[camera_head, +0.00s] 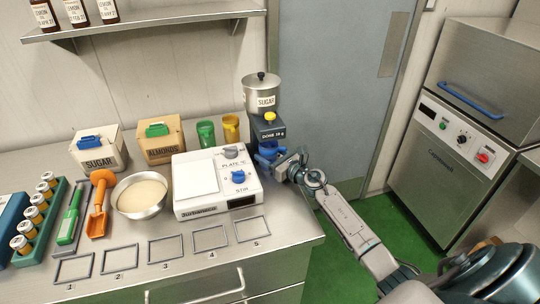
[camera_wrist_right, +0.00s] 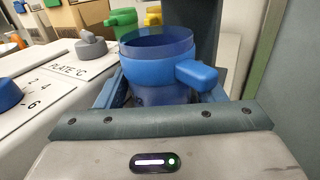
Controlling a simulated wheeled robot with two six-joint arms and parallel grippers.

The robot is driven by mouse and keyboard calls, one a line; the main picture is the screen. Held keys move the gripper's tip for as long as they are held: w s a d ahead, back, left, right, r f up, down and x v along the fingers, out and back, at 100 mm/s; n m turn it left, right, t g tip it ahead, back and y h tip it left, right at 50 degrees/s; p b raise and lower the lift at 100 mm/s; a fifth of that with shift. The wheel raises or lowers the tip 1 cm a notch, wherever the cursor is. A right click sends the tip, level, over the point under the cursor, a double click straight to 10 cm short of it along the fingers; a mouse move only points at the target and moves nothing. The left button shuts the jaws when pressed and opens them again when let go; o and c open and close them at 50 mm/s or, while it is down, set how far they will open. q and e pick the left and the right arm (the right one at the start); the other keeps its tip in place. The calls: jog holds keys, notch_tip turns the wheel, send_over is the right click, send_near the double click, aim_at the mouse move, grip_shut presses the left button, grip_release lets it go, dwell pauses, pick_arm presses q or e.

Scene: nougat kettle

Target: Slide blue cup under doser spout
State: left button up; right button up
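The blue cup (camera_head: 267,154) stands at the front of the dark doser (camera_head: 268,130), near the back right of the counter. In the right wrist view the cup (camera_wrist_right: 155,65) is upright, with its handle (camera_wrist_right: 197,74) pointing right and toward the camera. My right gripper (camera_head: 283,166) reaches in from the right, low beside the cup. Its two blue fingers (camera_wrist_right: 160,92) sit on either side of the cup and look closed on it. The doser spout is not clearly visible, so I cannot tell whether the cup is directly beneath it. My left gripper is not in view.
The white stirring plate (camera_head: 190,208) stands close left of the cup. A green cup (camera_head: 206,134) and a yellow cup (camera_head: 231,129) stand behind. A steel bowl (camera_head: 140,213) and numbered outlines lie left and front. The counter's right edge is close to the gripper.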

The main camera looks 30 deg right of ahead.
jog(key=shift+o, duration=1.3)
jog(key=b+v, duration=0.2)
jog(key=v, duration=0.7)
jog(key=shift+s+d+f+b, duration=0.1)
jog(key=shift+s+f+b, duration=0.05)
jog(key=shift+s+b, duration=0.15)
jog(key=shift+s+d, duration=0.1)
jog(key=shift+s, duration=0.5)
